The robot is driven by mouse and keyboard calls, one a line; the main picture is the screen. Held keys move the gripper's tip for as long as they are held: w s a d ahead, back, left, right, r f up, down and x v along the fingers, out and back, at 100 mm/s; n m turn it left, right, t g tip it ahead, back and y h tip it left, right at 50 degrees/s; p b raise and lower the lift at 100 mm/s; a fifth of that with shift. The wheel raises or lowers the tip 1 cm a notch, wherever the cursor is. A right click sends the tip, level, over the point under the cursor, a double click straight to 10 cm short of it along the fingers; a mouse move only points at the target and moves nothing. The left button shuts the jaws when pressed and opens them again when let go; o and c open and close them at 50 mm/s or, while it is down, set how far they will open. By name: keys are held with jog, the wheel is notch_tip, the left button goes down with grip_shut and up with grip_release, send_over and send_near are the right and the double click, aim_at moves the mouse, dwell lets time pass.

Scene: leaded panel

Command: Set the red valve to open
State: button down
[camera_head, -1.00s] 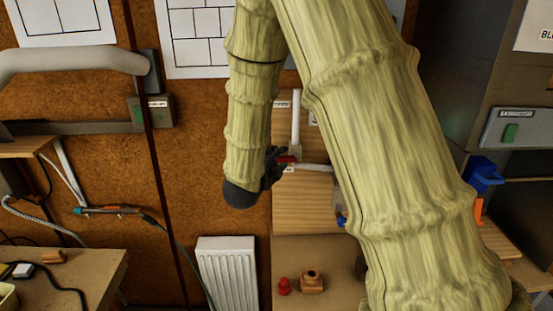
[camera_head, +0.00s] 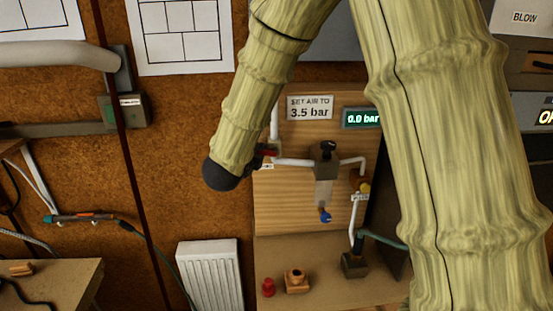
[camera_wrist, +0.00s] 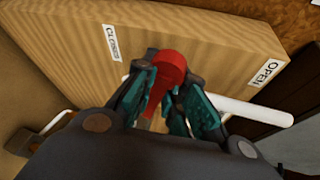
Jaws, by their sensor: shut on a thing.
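The red valve (camera_wrist: 172,64) shows in the middle of the wrist view, with a round hub and a lever running down between my fingers. My gripper (camera_wrist: 166,80) is shut on the red lever, a teal and dark finger on either side. A CLOSED label (camera_wrist: 111,43) is on the wooden board at upper left and an OPEN label (camera_wrist: 266,73) at the right. The lever's inner end is partly hidden by the fingers. In the head view a bit of the red valve (camera_head: 270,153) shows beside my dark wrist, on the white pipe.
The board (camera_head: 290,205) carries white pipes, a black knob (camera_head: 327,149), a blue valve (camera_head: 324,215) and a yellow fitting (camera_head: 364,186). A sign (camera_head: 310,107) reads "SET AIR TO 3.5 bar"; the display (camera_head: 361,118) reads 0.0 bar. A radiator (camera_head: 208,275) stands below left.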

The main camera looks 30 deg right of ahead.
jog(key=shift+s+f, duration=0.1)
dwell(0.3)
jog(key=c, duration=1.5)
grip_release()
jog(key=shift+o, duration=0.2)
jog(key=shift+s+a+r, duration=0.2)
jog(key=shift+r, duration=0.05)
jog(key=v, duration=1.1)
jog(key=shift+s, duration=0.15)
jog(key=shift+r, duration=0.1)
